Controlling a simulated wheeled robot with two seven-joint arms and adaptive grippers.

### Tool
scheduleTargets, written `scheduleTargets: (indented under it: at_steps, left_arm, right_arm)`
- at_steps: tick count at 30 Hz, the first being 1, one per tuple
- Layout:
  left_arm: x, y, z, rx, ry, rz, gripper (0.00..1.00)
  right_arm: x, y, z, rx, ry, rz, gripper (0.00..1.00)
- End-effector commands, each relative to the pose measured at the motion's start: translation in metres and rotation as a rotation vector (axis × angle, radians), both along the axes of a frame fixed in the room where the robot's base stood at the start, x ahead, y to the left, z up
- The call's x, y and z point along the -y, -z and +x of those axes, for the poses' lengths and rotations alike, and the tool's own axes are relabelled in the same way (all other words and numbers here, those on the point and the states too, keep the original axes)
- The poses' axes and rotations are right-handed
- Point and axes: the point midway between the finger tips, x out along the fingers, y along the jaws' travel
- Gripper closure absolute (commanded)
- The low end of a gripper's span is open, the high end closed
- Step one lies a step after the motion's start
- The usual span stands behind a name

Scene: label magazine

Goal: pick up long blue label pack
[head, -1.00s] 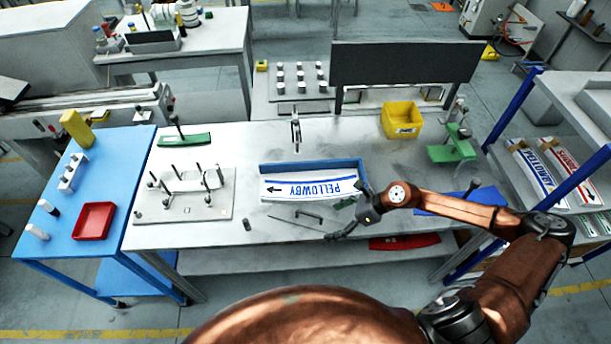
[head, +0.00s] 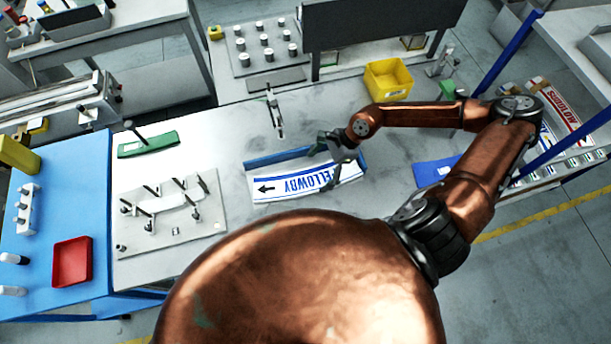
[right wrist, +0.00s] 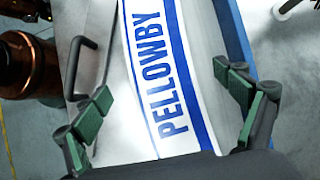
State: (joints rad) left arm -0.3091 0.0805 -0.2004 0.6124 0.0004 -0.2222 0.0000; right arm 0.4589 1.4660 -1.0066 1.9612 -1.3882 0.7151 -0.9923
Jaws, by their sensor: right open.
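My left gripper is not in view.
A yellow bin (head: 388,80) stands behind my right arm. A pin fixture plate (head: 175,230) is left of the pack. A blue side table (head: 62,180) holds a red tray (head: 72,262). A shelf at right holds a red-lettered label pack (head: 562,115). A clamp stand (head: 275,112) is behind the holder.

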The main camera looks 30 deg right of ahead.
Motion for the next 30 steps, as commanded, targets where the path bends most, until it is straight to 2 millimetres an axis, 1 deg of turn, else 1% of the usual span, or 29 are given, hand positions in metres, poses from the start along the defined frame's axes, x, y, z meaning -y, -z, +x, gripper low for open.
scheduleTargets:
  at_steps: [2,5,9,12,15,20,27,30]
  left_arm:
    - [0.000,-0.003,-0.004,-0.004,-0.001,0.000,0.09]
    - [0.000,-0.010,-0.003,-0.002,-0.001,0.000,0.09]
    - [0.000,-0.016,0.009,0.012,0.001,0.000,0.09]
    - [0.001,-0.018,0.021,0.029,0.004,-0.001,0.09]
    - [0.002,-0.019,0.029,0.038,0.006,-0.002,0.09]
    - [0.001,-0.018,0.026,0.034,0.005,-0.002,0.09]
    - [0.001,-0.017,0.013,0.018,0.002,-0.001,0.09]
    - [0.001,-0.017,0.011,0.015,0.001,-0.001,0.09]
  right_arm:
    - [-0.005,0.005,0.002,0.000,0.000,0.002,0.09]
    - [-0.012,0.016,0.003,0.000,0.001,0.003,0.09]
    - [-0.021,0.035,0.005,0.000,0.002,0.001,0.09]
    - [-0.024,0.043,0.006,0.002,0.004,0.002,0.09]
    - [-0.025,0.047,0.006,0.001,0.005,0.000,0.09]
    - [-0.025,0.047,0.006,0.001,0.005,0.000,0.09]
    - [-0.025,0.046,0.006,0.001,0.005,0.000,0.25]
    - [-0.025,0.046,0.006,0.001,0.005,0.000,0.32]
